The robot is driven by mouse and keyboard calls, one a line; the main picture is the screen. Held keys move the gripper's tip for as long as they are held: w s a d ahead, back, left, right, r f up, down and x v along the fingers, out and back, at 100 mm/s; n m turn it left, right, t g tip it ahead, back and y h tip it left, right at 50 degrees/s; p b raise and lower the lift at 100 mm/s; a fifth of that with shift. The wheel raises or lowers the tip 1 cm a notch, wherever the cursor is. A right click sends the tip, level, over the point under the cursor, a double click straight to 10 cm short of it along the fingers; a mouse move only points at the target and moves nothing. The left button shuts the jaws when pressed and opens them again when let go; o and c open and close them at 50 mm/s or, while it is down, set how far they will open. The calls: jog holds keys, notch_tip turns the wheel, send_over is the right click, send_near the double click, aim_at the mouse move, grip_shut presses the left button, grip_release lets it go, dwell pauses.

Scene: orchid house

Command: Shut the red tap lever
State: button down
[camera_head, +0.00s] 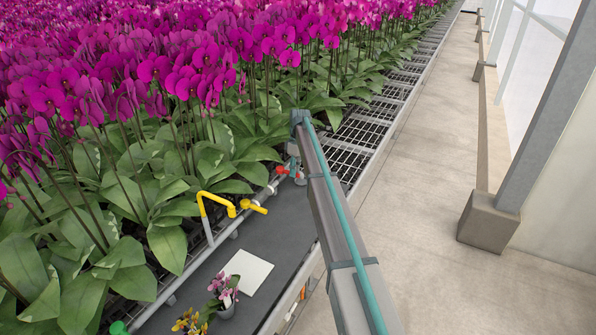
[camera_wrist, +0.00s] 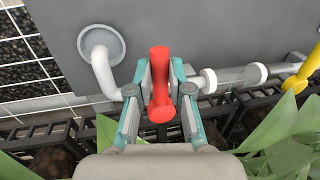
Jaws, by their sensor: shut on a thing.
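The red tap lever (camera_wrist: 160,83) is between the two fingers of my gripper (camera_wrist: 160,92) in the wrist view. The fingers are shut on its sides. In that picture the lever lies up and down, across the line of its white pipe (camera_wrist: 207,80). A bent white spout (camera_wrist: 103,72) leaves on the left, over a round pale opening. In the head view the red lever (camera_head: 281,170) shows just left of my arm. The arm hides most of the tap and gripper there.
A yellow pipe with a yellow lever (camera_head: 254,206) stands close by; part of it shows in the wrist view (camera_wrist: 303,72). Dense orchids (camera_head: 140,150) fill the bench on the left. A white sheet (camera_head: 247,271) and small potted flowers (camera_head: 225,297) lie nearer. The aisle floor (camera_head: 425,180) is clear.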

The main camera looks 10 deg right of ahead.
jog(key=shift+w, duration=0.1)
jog(key=c, duration=1.1)
grip_release()
jog(key=r, duration=0.4)
jog(key=w+d+r, duration=0.1)
jog(key=r, duration=0.7)
jog(key=shift+w+d, duration=0.3)
jog(key=shift+w, duration=0.1)
